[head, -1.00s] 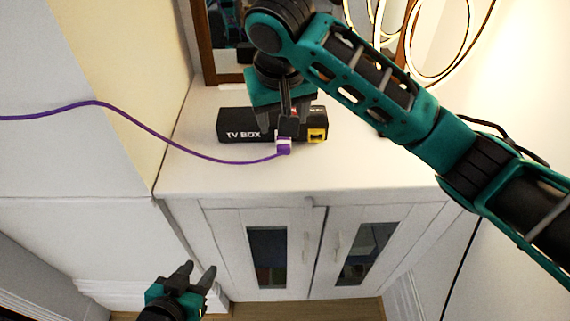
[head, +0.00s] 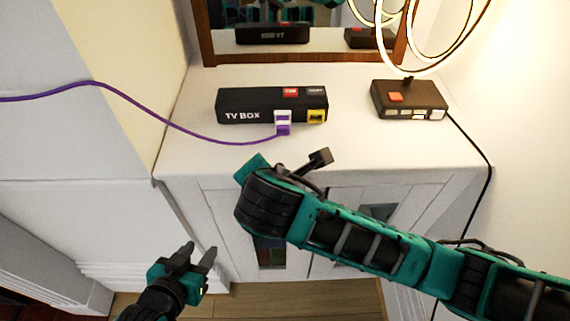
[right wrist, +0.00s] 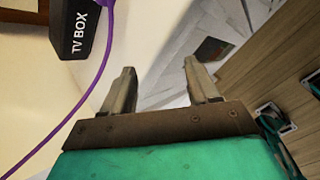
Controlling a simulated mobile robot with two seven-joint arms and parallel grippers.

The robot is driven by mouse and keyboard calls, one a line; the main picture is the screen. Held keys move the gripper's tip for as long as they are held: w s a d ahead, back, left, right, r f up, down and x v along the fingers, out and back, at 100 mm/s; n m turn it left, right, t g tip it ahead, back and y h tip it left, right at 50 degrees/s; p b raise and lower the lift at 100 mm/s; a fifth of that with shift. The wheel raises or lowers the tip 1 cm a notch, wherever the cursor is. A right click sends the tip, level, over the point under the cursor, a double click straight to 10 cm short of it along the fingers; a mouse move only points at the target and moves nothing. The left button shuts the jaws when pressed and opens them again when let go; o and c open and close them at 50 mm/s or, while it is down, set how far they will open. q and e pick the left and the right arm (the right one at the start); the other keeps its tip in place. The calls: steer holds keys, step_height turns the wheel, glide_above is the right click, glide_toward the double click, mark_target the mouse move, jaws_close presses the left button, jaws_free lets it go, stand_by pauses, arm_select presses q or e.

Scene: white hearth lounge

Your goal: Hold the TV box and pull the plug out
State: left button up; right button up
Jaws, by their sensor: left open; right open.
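The black TV box (head: 240,105) stands on the white cabinet top. A white and purple plug (head: 283,120) sits in its front face, left of a yellow socket (head: 317,116). A purple cable (head: 165,122) runs from the plug to the left. My right gripper (right wrist: 161,82) is open and empty, in front of the box and apart from it; the head view shows it only partly. The right wrist view also shows part of the TV box (right wrist: 72,30) and the cable (right wrist: 88,92). My left gripper (head: 201,256) is open and empty, low in front of the cabinet.
A dark brown power strip (head: 408,100) with a red switch lies at the right, its black cable running over the cabinet's edge. A wood-framed mirror (head: 300,46) and a glowing ring lamp (head: 440,45) stand behind. The cabinet top (head: 200,165) is clear in front of the box.

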steer(key=n+t, duration=0.1)
steer(key=n, duration=0.1)
steer(key=n+t, duration=0.6)
steer(key=n, duration=0.1)
glide_toward(283, 125)
steer(key=shift+n+h, duration=0.3)
steer(key=x, duration=0.9)
steer(key=shift+a, duration=0.2)
steer(key=shift+c, duration=0.4)
